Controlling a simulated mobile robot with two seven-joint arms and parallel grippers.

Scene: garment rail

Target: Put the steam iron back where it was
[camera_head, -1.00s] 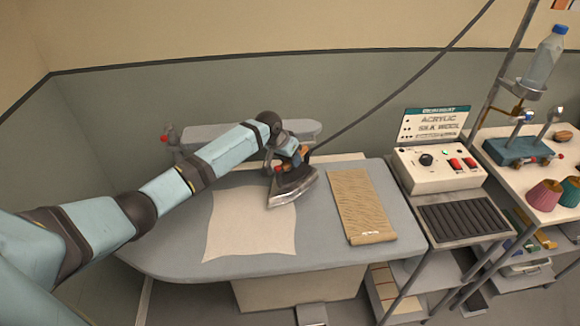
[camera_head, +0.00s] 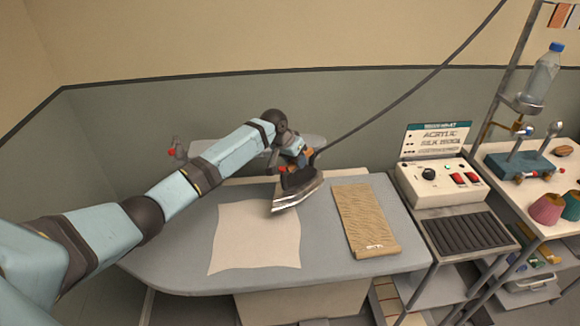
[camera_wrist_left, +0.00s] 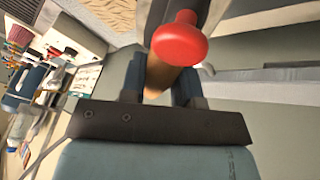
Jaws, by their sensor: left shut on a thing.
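The steam iron (camera_head: 298,190) has a dark body and a shiny metal soleplate. It is tilted over the upper right corner of a pale cloth (camera_head: 255,240) on the grey ironing board; I cannot tell for sure whether it touches. My left gripper (camera_head: 296,157) is shut on its handle from above. The left wrist view shows the fingers (camera_wrist_left: 160,80) around the brown handle, with a red knob (camera_wrist_left: 180,40) beyond them. A black ribbed rest (camera_head: 457,230) on the stand to the right is empty. My right gripper is not in view.
A tan patterned fabric (camera_head: 365,220) lies on the board right of the iron. A dark cord (camera_head: 410,92) runs from the iron up to the right. A control box (camera_head: 445,184) with red switches stands behind the rest. Cones (camera_head: 547,208) and a bottle (camera_head: 542,75) are farther right.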

